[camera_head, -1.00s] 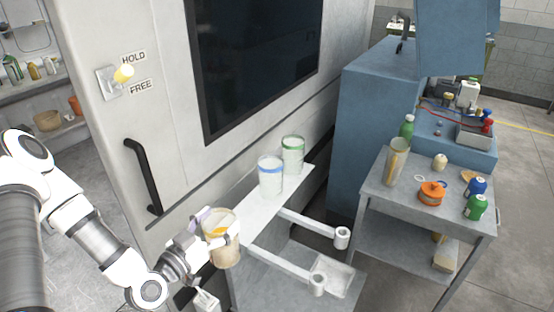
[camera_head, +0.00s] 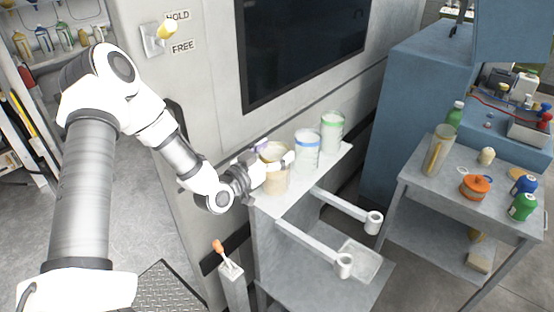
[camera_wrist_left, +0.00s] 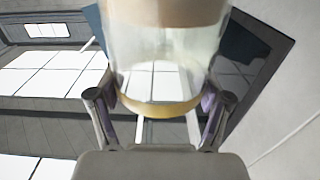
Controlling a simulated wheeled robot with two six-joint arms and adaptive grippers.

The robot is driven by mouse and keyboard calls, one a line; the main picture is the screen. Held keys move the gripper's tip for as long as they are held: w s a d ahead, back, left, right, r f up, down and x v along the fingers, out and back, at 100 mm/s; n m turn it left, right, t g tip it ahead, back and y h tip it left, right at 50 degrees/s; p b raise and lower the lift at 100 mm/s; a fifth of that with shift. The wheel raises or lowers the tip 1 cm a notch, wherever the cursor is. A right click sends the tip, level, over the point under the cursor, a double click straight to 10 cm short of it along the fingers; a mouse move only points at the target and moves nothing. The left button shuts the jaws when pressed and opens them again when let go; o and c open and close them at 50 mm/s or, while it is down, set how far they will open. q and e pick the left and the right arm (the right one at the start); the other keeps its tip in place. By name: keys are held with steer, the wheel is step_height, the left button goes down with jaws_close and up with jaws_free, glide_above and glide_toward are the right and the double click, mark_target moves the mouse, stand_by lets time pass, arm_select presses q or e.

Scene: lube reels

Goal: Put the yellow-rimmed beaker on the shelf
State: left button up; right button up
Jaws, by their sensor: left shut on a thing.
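The yellow-rimmed beaker (camera_head: 275,180) is clear with tan contents and is upright in my left gripper (camera_head: 270,163). In the left wrist view the beaker (camera_wrist_left: 162,60) fills the top middle, with a gripper finger (camera_wrist_left: 160,108) on each side of it. The beaker is at the left end of the pale shelf (camera_head: 300,195) on the machine's front. I cannot tell whether its base touches the shelf. A blue-rimmed beaker (camera_head: 307,152) and a green-rimmed beaker (camera_head: 332,132) stand on the shelf in a row to its right. My right gripper is not in view.
Two pale arms with round ends (camera_head: 374,222) stick out in front of the shelf. An orange-handled lever (camera_head: 218,250) stands below left.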

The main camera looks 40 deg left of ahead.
mark_target(281, 155)
arm_select(q)
steer(key=shift+w+a+f, duration=0.15)
steer(key=shift+w+f, duration=0.05)
steer(key=shift+w, duration=0.25)
steer(key=shift+w+a+f, duration=0.1)
steer(key=shift+w+f, duration=0.05)
steer(key=shift+w, duration=0.25)
step_height(281, 155, down, 3)
steer(key=shift+s+r+p, duration=0.1)
steer(key=shift+r+p, duration=0.1)
steer(key=shift+p, duration=0.35)
steer(key=shift+f, duration=0.35)
steer(key=o, duration=1.8)
steer(key=shift+c, duration=0.2)
